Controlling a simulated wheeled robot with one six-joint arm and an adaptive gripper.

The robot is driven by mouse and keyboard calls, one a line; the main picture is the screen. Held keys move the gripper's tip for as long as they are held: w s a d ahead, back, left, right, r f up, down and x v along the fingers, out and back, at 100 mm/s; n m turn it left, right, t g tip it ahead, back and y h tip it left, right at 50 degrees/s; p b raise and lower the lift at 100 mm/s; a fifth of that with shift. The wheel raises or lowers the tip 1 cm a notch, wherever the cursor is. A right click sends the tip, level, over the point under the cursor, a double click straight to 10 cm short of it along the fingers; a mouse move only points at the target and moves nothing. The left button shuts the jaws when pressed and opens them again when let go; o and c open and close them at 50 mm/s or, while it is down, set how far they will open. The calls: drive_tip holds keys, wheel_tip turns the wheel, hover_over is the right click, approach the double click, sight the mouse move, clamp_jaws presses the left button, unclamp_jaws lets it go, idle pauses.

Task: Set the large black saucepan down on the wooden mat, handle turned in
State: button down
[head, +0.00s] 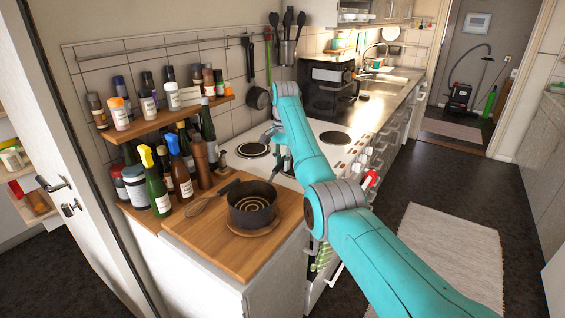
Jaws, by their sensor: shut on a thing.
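The large black saucepan (251,208) is upright at the right part of the wooden counter top, with ring marks showing inside it. A round wooden mat (254,231) shows beneath its near side; I cannot tell whether the pan rests fully on it. The pan's handle runs back from the far rim toward the cooker and my gripper. My gripper (277,160) is beyond the pan, above the hob's near edge, and is shut on the handle. The fingers are small and partly hidden by my arm.
A whisk (209,198) lies left of the pan. Several bottles (157,185) crowd the wall side, below a spice shelf (165,117). The white hob (318,138) lies beyond, with a black coffee machine (328,88) behind it. The counter's front left is clear.

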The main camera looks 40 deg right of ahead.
drive_tip(key=shift+f, duration=0.1)
drive_tip(key=c, duration=1)
unclamp_jaws()
drive_tip(key=r, duration=1.2)
drive_tip(key=shift+w+d+r, duration=0.1)
drive_tip(key=shift+d, duration=0.15)
